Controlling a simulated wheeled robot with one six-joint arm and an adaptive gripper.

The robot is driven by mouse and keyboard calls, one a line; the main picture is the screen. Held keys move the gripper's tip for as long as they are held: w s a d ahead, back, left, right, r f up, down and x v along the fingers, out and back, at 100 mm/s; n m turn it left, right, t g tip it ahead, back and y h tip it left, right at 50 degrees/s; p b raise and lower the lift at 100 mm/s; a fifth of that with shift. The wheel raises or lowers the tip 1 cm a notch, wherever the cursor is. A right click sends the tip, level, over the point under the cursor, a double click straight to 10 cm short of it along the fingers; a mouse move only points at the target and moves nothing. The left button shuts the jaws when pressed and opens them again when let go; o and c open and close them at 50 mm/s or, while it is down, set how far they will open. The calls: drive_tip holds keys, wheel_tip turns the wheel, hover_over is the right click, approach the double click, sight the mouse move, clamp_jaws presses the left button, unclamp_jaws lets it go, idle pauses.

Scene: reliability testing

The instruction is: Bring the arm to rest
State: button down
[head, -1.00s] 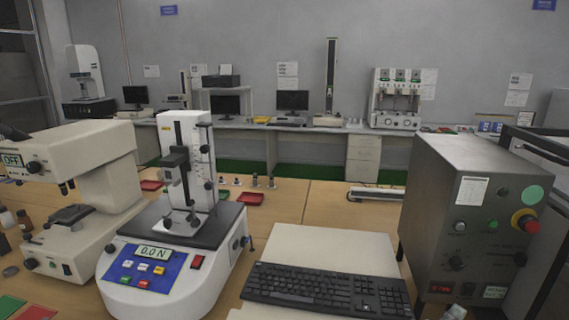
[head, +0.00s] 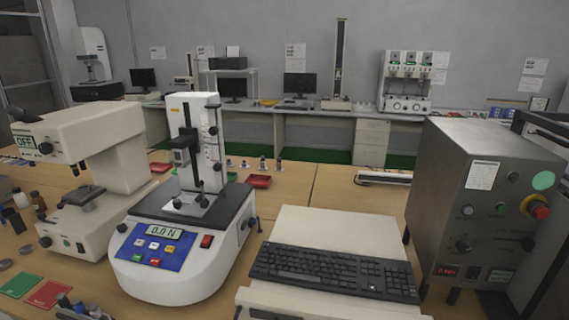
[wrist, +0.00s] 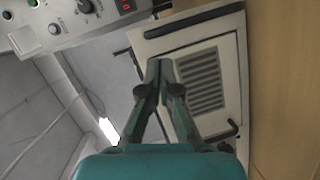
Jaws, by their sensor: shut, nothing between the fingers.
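My gripper (wrist: 160,72) shows in the wrist view, teal, with its two fingertips together and nothing between them. It points toward a pale panel (wrist: 150,45) with a dark slatted vent (wrist: 202,80); I cannot tell how far off that panel is. No part of my arm or gripper shows clearly in the head view.
In the head view a force tester (head: 185,240) reading 0.0 N stands on the wooden bench (head: 290,190). A beige instrument (head: 90,150) is left of it, a keyboard (head: 335,270) right, and a grey control box (head: 470,200) with a red knob far right. Wall benches are behind.

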drive_tip(key=s+a+f+m+y, duration=0.1)
drive_tip(key=s+a+f+y, duration=0.25)
drive_tip(key=s, duration=0.35)
drive_tip(key=s+a+f+m+y, duration=0.1)
drive_tip(key=s+a+f+y, duration=0.3)
drive_tip(key=s, duration=0.3)
drive_tip(key=s+a+r+m, duration=0.2)
drive_tip(key=s+m, duration=0.1)
drive_tip(key=s, duration=0.5)
drive_tip(key=s+a+r+m+t, duration=0.1)
drive_tip(key=s+a+r+m, duration=0.1)
drive_tip(key=s, duration=0.6)
drive_tip(key=shift+r+m+y, duration=0.45)
drive_tip(key=shift+r+m, duration=0.4)
drive_tip(key=shift+m, duration=0.05)
drive_tip(key=shift+d, duration=0.2)
